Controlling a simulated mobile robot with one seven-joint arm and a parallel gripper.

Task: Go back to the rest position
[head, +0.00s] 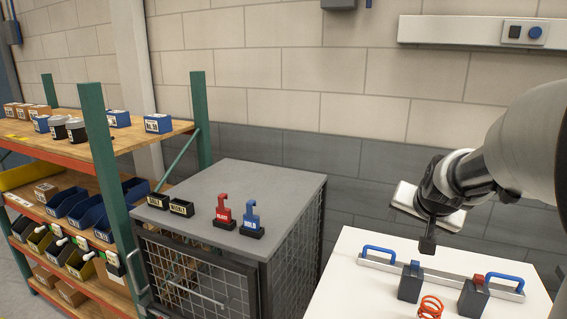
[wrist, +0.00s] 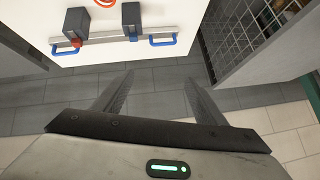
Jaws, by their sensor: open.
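My gripper (head: 428,237) hangs over the white table (head: 348,262) at the right of the head view, above the fixture on it. In the wrist view my gripper (wrist: 157,92) is open, with nothing between its two fingers and floor tiles beyond them. The fixture is a metal bar (head: 440,274) with blue handles at both ends and two dark blocks, the left block (head: 410,283) and the right block (head: 473,297). An orange-red spring (head: 430,307) lies in front of them. The bar (wrist: 112,37) also shows in the wrist view, apart from the fingers.
A grey-topped mesh cabinet (head: 250,180) stands left of the table, bearing a red hook piece (head: 223,208), a blue hook piece (head: 251,216) and two black bins. A shelf rack (head: 105,150) with bins stands at the far left. A wall panel (head: 470,31) is above.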

